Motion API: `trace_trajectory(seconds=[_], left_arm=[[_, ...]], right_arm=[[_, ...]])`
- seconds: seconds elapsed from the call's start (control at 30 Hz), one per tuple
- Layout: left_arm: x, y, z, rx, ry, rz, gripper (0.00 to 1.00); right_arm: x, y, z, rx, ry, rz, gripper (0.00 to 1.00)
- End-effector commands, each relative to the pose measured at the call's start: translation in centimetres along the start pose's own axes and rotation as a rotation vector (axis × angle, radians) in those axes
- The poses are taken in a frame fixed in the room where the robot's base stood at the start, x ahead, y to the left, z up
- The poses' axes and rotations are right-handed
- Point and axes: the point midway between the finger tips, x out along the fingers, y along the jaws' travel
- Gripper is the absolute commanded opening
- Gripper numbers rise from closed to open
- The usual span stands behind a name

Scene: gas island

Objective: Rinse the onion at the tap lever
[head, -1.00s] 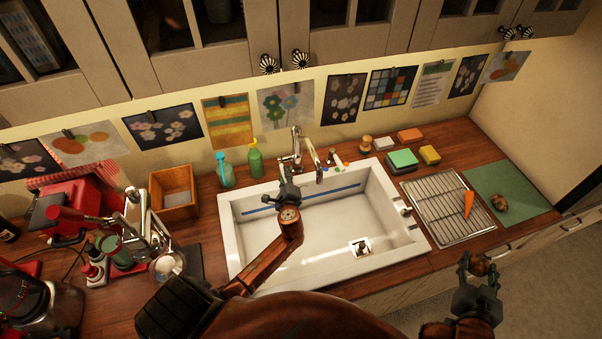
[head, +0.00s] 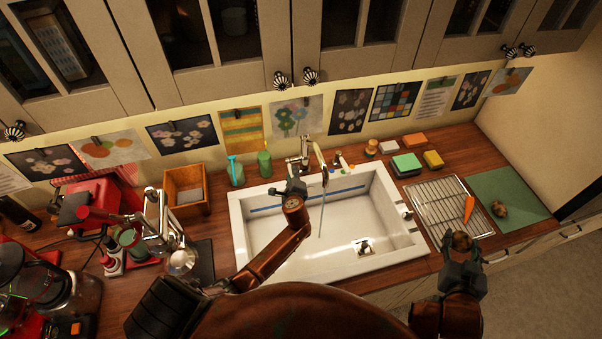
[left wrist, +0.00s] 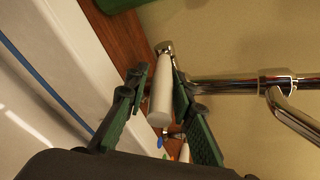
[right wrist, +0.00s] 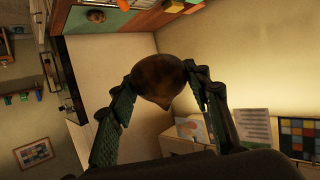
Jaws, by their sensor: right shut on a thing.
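My right gripper (head: 463,250) is shut on a round brown onion (head: 461,240) and holds it in the air at the front edge of the drying rack. The onion (right wrist: 159,80) sits between both fingers in the right wrist view. My left gripper (head: 294,184) is at the back left of the sink, near the tap (head: 304,150). In the left wrist view its fingers (left wrist: 158,75) are apart, one on each side of a pale cylindrical handle (left wrist: 160,103), probably the tap lever, with gaps visible. A thin water stream (head: 321,212) falls from the spout into the sink.
The white sink (head: 240,238) is empty apart from its drain. A wire rack (head: 440,205) with a carrot (head: 469,208) and a green mat (head: 515,186) with a brown lump (head: 499,209) lie to the right. Bottles (head: 264,163) and sponges (head: 406,164) stand behind.

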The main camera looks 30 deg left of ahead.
Motion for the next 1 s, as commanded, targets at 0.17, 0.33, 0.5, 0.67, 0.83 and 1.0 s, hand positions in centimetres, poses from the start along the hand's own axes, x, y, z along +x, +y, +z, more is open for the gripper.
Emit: trace_trajectory(seconds=[0.17, 0.33, 0.5, 0.67, 0.83, 1.0], left_arm=[[0.0, -0.1, 0.1, -0.001, 0.000, -0.002, 0.34], [0.0, -0.1, 0.1, -0.001, -0.001, -0.003, 0.34], [-0.8, -0.1, 0.1, -0.001, 0.000, -0.003, 0.34], [-3.4, -0.1, 0.0, -0.003, 0.002, -0.003, 0.34], [-7.0, -0.1, 0.0, -0.004, 0.002, -0.002, 0.34], [-10.0, 0.0, 0.0, -0.002, 0.001, -0.002, 0.34]], right_arm=[[0.0, -0.1, -0.1, 0.000, 0.001, -0.001, 0.17], [0.0, -0.1, -0.1, 0.000, 0.001, -0.001, 0.17], [0.0, -0.1, -0.1, 0.000, 0.001, -0.002, 0.17], [0.0, -0.1, -0.1, 0.000, 0.001, -0.002, 0.17], [0.0, -0.1, -0.1, 0.000, 0.001, -0.002, 0.17], [0.0, -0.1, -0.1, 0.000, 0.001, -0.002, 0.17]])
